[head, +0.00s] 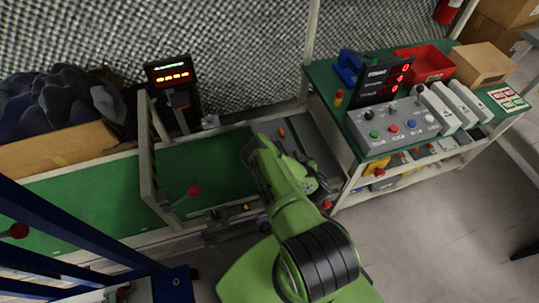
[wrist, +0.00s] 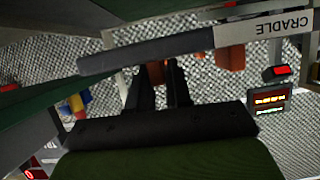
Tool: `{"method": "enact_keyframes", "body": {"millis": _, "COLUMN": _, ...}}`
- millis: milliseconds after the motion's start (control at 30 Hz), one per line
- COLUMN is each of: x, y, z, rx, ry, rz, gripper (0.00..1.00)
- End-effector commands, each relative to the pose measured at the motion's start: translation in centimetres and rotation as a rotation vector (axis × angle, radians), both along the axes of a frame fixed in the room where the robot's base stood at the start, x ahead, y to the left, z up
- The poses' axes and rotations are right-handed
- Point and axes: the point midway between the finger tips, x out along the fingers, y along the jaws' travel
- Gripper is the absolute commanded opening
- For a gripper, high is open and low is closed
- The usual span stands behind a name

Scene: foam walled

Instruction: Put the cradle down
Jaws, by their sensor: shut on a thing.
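In the wrist view, a long dark grey bar (wrist: 150,50) crosses the top, in line with a pale strip lettered CRADLE (wrist: 264,27); I take these as parts of the cradle. My gripper (wrist: 160,68) has its two black fingers reaching up to the bar, and it is shut on the cradle. The bar hides the fingertips. In the head view my green arm reaches over the right end of the green-topped bench and hides most of the gripper and what it holds. I cannot tell there whether the cradle touches anything.
The green bench top (head: 225,165) is bare left of my arm. A display (head: 172,74) is behind. At right, a shelf bench carries a control box (head: 395,125) and a red tray (head: 425,63).

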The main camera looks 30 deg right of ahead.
Motion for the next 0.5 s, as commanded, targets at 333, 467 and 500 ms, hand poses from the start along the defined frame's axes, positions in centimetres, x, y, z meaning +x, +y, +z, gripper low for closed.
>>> {"method": "enact_keyframes", "body": {"millis": 333, "x": 0.0, "y": 0.0, "z": -6.9, "rx": 0.002, "ry": -0.001, "rz": -0.001, "gripper": 0.0}}
{"method": "enact_keyframes", "body": {"millis": 467, "x": -0.1, "y": 0.0, "z": -9.4, "rx": 0.001, "ry": 0.0, "rz": -0.002, "gripper": 0.0}}
{"method": "enact_keyframes", "body": {"millis": 500, "x": -0.1, "y": 0.0, "z": -9.7, "rx": 0.001, "ry": -0.001, "rz": -0.002, "gripper": 0.0}}
